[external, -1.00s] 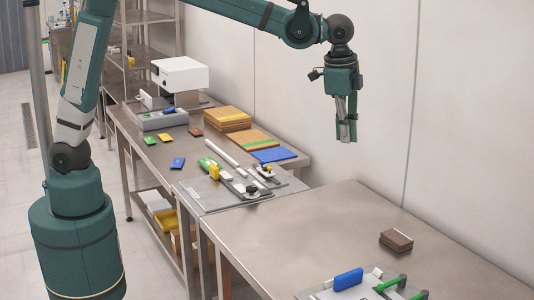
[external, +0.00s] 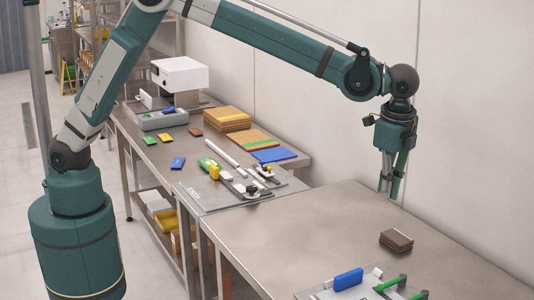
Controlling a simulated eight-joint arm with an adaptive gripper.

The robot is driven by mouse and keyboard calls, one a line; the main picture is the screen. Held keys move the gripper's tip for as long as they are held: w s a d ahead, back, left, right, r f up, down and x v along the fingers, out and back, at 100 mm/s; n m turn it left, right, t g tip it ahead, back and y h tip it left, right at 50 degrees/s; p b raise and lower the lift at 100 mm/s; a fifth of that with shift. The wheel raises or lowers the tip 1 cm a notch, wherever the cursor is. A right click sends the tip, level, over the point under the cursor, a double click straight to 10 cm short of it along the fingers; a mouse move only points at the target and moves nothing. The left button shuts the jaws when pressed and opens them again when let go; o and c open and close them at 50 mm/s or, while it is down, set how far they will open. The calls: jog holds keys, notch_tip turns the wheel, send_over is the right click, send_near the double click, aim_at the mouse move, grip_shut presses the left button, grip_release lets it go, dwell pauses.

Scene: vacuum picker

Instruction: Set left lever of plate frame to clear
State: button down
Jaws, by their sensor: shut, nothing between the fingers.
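A grey plate with green-handled levers (external: 391,283) lies at the bottom right, cut off by the picture edge. A blue block (external: 348,279) stands on it. Another flat grey plate (external: 207,200) lies at the table joint, with fittings with black knobs (external: 252,189) and a yellow piece (external: 214,172) on it. I cannot tell which plate is the plate frame, or how its left lever is set. My gripper (external: 389,191) is shut and empty, pointing down above the far edge of the near table, apart from both plates.
A brown block (external: 396,240) sits on the near table (external: 300,235), which is otherwise mostly clear. Stacked boards (external: 228,119), a blue sheet (external: 273,155) and a white-topped device (external: 180,75) stand on the far table. A wall runs close behind my gripper.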

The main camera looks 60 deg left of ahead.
aim_at(391, 285)
jog(key=s+d+f+m, duration=0.1)
jog(key=s+d+f, duration=0.1)
jog(key=d+f, duration=0.4)
jog(key=s+d+f+m+y, duration=0.1)
jog(key=s+d+f+m, duration=0.1)
jog(key=d+f, duration=0.4)
jog(key=shift+s+d+g, duration=0.3)
jog(key=shift+s+d, duration=0.4)
jog(key=shift+d, duration=1.2)
jog(key=shift+r, duration=0.1)
jog(key=shift+a+f, duration=0.4)
jog(key=shift+f, duration=1.25)
jog(key=shift+a+f, duration=0.35)
jog(key=shift+f, duration=1.25)
jog(key=shift+a+f, duration=0.4)
jog(key=shift+f, duration=1.25)
